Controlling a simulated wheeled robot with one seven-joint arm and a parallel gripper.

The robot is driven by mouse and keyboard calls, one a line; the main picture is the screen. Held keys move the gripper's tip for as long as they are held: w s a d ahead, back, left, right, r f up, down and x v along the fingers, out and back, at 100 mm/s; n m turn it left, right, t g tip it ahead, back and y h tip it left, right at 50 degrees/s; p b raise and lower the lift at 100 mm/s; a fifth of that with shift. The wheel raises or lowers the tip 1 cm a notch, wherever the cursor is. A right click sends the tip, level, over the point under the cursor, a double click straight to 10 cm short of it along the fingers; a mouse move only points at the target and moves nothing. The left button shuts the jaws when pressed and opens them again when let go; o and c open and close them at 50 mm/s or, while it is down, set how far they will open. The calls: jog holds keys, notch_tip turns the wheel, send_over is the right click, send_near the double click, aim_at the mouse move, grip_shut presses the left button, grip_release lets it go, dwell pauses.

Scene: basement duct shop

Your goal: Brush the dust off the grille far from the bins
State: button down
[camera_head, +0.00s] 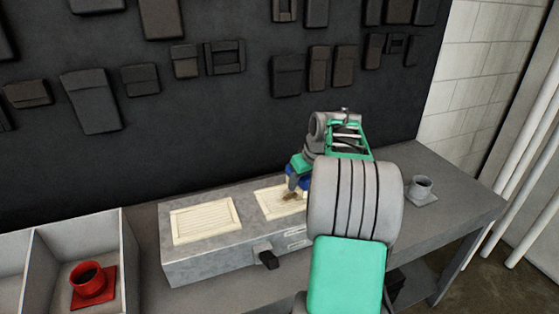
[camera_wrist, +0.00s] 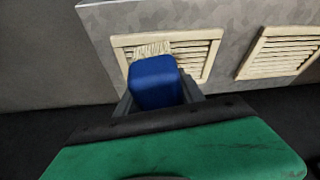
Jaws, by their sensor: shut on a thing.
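A grey metal duct box (camera_head: 178,262) on the bench carries two cream louvred grilles. The far grille (camera_head: 268,203) is on the right, away from the bins; a brown dusty patch (camera_head: 290,196) shows on it. The near grille (camera_head: 206,221) is on the left and looks clean. My gripper (camera_head: 293,181) is over the far grille, shut on a blue brush (camera_wrist: 153,84). The brush's pale bristles (camera_wrist: 150,50) overlap the upper part of that grille (camera_wrist: 205,45) in the wrist view; I cannot tell whether they press on it. My arm hides the far grille's right side.
Dark pouches hang on the wall behind.

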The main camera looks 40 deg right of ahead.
jog(key=shift+r+p, duration=0.45)
jog(key=shift+r, duration=0.6)
jog(key=shift+a, duration=0.1)
